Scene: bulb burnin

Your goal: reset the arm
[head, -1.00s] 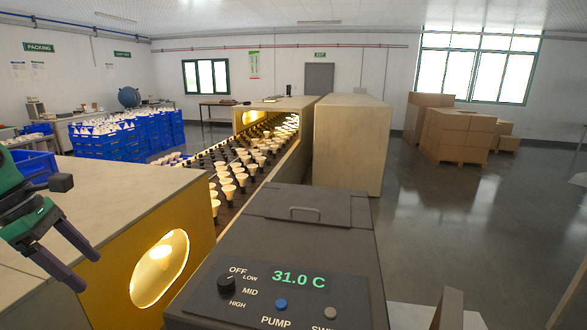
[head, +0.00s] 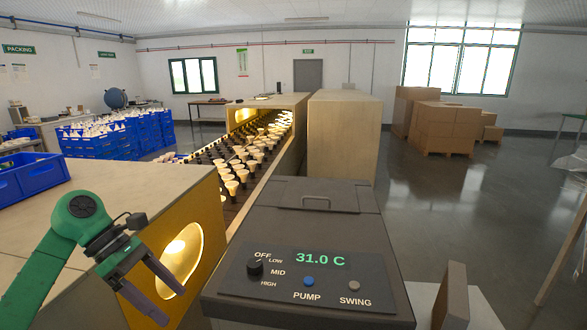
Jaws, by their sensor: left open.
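My left arm is green and comes in from the lower left of the head view. Its gripper (head: 160,296) is open, with two dark fingers apart and nothing between them. It hangs in front of the yellow end panel (head: 208,245) of the conveyor housing, near the lit round opening (head: 182,258), and I cannot tell whether it touches. To its right stands a dark control box (head: 310,235) with a lid handle, a display reading 31.0 C, a knob (head: 255,266), a blue PUMP button (head: 309,281) and a grey SWING button (head: 354,286). My right gripper is not in view.
Rows of bulbs (head: 240,160) stand on the conveyor behind the box. A beige cabinet (head: 345,138) stands beyond it. Blue crates (head: 100,140) are at the left, with another blue crate (head: 40,175) nearer. Cardboard boxes (head: 442,128) stand at the back right. The right floor is mostly open.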

